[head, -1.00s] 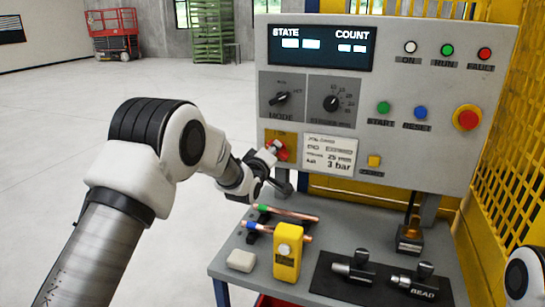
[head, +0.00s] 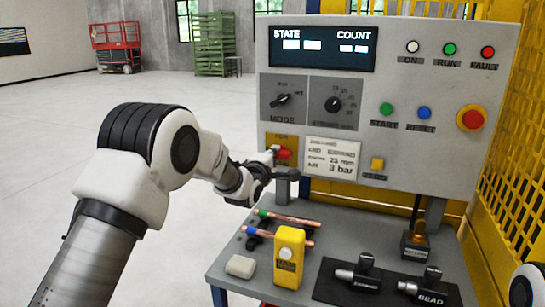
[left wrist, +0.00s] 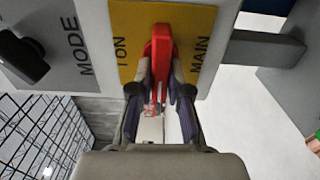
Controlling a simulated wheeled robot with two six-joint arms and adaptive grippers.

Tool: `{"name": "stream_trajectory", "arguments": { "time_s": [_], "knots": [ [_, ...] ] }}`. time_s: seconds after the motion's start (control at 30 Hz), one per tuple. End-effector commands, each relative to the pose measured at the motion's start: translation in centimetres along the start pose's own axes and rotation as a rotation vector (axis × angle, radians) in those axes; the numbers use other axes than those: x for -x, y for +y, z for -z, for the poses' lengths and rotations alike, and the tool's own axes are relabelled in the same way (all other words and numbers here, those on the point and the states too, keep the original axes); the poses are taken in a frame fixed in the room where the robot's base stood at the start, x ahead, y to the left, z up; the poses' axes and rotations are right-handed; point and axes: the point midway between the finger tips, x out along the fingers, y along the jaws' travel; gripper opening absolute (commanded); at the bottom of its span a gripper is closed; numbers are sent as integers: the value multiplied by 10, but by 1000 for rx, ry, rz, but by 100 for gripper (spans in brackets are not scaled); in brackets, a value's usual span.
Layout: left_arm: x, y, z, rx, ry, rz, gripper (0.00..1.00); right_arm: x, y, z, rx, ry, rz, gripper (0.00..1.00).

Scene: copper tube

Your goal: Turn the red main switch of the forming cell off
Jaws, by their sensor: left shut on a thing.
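The red main switch (head: 284,154) sits on a yellow plate (head: 275,140) at the lower left of the grey control panel. In the head view its handle lies about level. The left wrist view shows the red handle (left wrist: 161,45) close up, between the words ON and MAIN on the plate. My left gripper (head: 270,158) comes to it from the left and is shut on the handle. In the left wrist view its two fingers (left wrist: 161,85) press on both sides of the handle. My right gripper is not in view.
The panel (head: 430,150) has a mode knob (head: 283,100), another knob (head: 335,104), push buttons and a red emergency stop (head: 471,119). On the table below are copper tubes (head: 290,218), a yellow device (head: 289,258) and black tools (head: 358,272). A yellow mesh fence (head: 510,180) stands right.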

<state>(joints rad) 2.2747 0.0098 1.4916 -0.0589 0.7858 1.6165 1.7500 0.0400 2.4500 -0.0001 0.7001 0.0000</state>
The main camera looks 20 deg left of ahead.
Motion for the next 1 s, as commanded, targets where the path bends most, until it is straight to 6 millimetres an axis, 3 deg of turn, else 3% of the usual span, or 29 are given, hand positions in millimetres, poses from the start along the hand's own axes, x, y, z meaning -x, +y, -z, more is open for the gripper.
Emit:
{"name": "stream_trajectory", "arguments": {
  "time_s": [0.37, 0.4, 0.47, 0.8, 1.0],
  "knots": [
    [-1, 6, -2, 3, -3, -11, 0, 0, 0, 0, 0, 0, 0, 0],
    [-1, 6, -2, 3, -3, -11, 24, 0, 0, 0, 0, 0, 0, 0],
    [-1, 5, -1, 3, -3, -11, 42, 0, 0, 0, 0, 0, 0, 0],
    [2, 2, 0, 4, -1, -4, 42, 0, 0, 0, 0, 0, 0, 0],
    [36, 2, -2, 4, -1, -3, 42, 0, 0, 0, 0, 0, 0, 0]
  ]
}}
